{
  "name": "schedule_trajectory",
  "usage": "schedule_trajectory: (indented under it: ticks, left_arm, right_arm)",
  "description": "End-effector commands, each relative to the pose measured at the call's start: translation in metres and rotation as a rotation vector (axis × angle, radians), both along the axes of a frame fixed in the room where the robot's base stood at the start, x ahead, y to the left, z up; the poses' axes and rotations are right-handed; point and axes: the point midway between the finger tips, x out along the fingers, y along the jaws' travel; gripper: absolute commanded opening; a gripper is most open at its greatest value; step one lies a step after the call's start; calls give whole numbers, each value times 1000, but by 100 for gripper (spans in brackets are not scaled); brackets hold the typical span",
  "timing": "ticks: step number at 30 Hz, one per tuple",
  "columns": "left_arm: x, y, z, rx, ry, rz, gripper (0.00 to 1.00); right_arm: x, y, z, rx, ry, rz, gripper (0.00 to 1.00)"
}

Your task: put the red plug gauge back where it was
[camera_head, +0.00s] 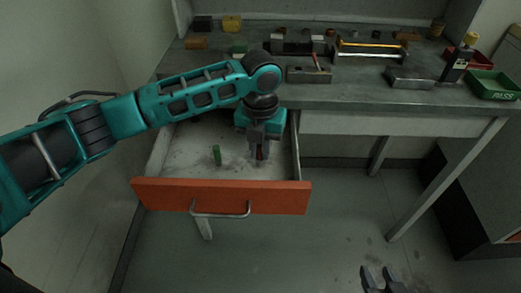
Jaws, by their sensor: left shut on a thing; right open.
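The red plug gauge (260,153) shows as a small reddish piece between the fingers of my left gripper (260,155). The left gripper points down inside the open drawer (222,196), toward its right side, and is shut on the gauge. The fingers hide most of the gauge, and I cannot tell whether it touches the drawer floor. A green upright piece (217,155), like a second gauge, stands in the drawer to the left of the gripper. My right gripper (381,274) is open and empty at the bottom edge of the view, away from the drawer.
The drawer's left half is mostly bare. The floor at right is clear.

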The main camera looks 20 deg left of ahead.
Motion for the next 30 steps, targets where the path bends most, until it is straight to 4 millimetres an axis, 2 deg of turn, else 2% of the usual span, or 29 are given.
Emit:
schedule_trajectory:
  ticks: [3, 14, 15, 22, 30]
  left_arm:
    - [0, 0, -7, -1, -2, 0, 0]
    - [0, 0, -10, 0, -1, 1, 0]
    - [0, 0, -11, 0, -1, 0, 20]
    - [0, 0, -10, 0, -1, 0, 42]
    - [0, 0, -9, 0, -2, 0, 43]
  right_arm:
    - [0, 0, -1, 0, 3, 1, 43]
    - [0, 0, -1, -2, 5, 2, 43]
    - [0, -1, -1, -3, 3, 2, 43]
    - [0, -1, -1, -4, 1, 1, 43]
    - [0, -2, -2, -5, 2, 1, 43]
